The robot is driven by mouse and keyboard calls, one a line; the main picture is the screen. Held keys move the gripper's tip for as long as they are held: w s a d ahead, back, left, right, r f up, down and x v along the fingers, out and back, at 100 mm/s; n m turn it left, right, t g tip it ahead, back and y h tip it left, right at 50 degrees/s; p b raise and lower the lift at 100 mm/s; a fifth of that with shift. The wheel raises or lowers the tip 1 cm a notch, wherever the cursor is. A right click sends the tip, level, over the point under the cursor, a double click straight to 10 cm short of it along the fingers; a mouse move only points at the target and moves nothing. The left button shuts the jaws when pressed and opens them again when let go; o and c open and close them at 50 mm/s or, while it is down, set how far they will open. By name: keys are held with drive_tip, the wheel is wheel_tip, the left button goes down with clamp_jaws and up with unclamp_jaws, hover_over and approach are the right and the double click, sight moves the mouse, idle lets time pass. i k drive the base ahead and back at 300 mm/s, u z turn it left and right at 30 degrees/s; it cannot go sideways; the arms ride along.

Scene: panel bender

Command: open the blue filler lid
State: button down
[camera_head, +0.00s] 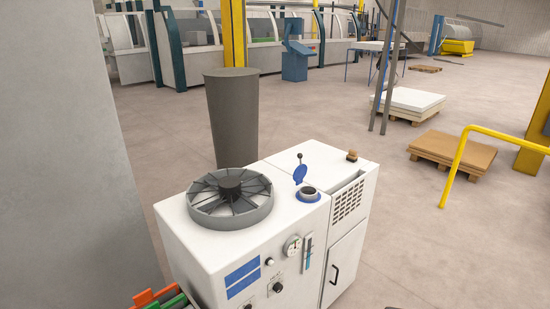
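The blue filler lid (300,175) is on top of a white machine cabinet (215,250). It stands raised and tilted at the back left of the round filler neck (308,191). The neck's dark mouth is uncovered, with a blue ring around its base. A thin lever with a black knob (299,156) rises just behind the lid. My gripper is not in view.
A round fan grille (230,198) is left of the neck, and a brass fitting (352,156) is at the back right. A grey bin (232,115) stands behind the cabinet. A grey wall (60,160) fills the left, and a yellow rail (463,155) stands right. Floor between cabinet and rail is clear.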

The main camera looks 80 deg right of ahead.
sight(300, 173)
drive_tip(key=u, duration=1.35)
drive_tip(key=k, duration=1.25)
drive_tip(key=z, duration=2.25)
